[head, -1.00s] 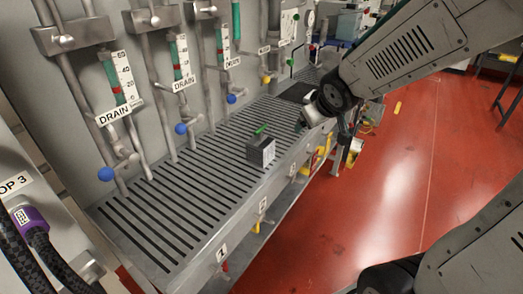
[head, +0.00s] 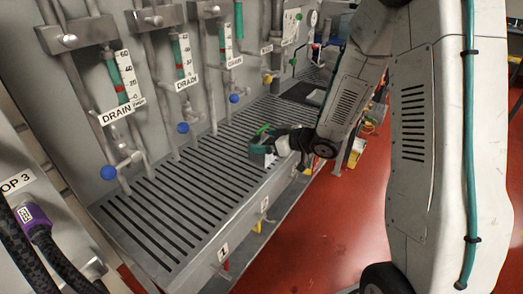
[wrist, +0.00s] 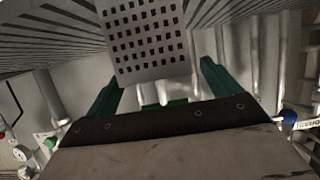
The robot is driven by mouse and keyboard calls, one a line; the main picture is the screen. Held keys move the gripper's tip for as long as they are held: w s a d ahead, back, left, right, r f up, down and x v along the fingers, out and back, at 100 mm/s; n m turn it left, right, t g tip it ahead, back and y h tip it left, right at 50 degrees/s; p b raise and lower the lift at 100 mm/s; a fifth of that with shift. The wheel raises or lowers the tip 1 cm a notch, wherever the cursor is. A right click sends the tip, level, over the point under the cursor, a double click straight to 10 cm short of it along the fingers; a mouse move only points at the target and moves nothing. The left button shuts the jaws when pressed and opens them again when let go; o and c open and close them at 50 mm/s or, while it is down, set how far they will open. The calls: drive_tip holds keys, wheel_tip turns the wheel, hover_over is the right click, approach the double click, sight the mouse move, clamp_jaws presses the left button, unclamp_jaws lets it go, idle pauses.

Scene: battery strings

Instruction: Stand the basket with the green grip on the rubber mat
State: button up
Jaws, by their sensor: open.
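The basket is a small grey perforated box (head: 257,158) standing on the slotted bench, with a green grip (head: 263,129) on top. In the head view my gripper (head: 270,147) is right at the basket and partly covers it. In the wrist view my gripper's two teal fingers (wrist: 160,72) are spread apart. The perforated basket wall (wrist: 150,40) shows between and beyond their tips; I cannot tell whether they touch it. The dark mat (head: 317,97) lies on the bench farther back and right, partly hidden by my arm.
The slotted bench (head: 165,215) is clear in front of the basket. Pipes with blue knobs (head: 183,128) and DRAIN gauges line the wall at left. A red floor (head: 340,225) lies beyond the bench's front edge.

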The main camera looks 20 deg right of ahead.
sight(264, 141)
drive_tip(key=x, duration=0.3)
drive_tip(key=shift+w+a+f, duration=0.15)
drive_tip(key=shift+w+f, duration=0.15)
drive_tip(key=c, duration=1.3)
drive_tip(key=shift+o, duration=0.2)
